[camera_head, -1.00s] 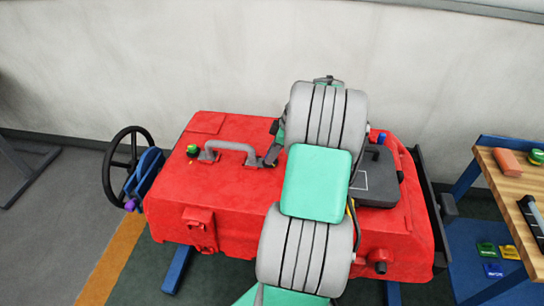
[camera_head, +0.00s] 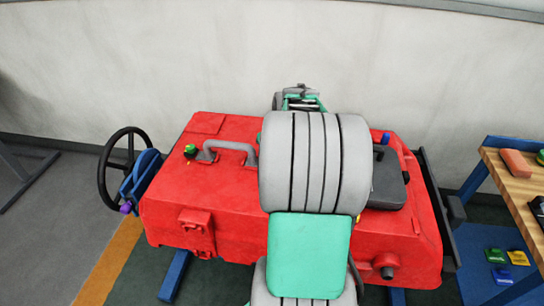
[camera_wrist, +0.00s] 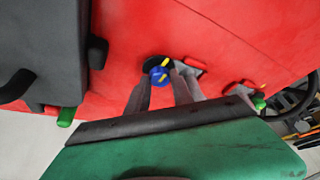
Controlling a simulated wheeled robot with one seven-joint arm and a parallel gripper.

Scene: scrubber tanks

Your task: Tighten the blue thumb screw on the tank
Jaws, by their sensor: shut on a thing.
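The blue thumb screw (camera_wrist: 158,75) shows in the wrist view, with a yellow mark on its head and a dark round base beneath it. It sits on the top of the red tank (camera_wrist: 225,35). My gripper (camera_wrist: 164,72) is shut on the screw, one grey finger on each side. In the head view the red tank (camera_head: 215,185) stands in the middle, and my arm hides the screw and the gripper.
A dark lid (camera_head: 388,182) lies on the tank right of my arm, with a blue peg (camera_head: 386,138) behind it. A grey handle (camera_head: 232,148), a green knob (camera_head: 191,150) and a black wheel (camera_head: 112,170) are at left. A wooden bench (camera_head: 515,175) stands at right.

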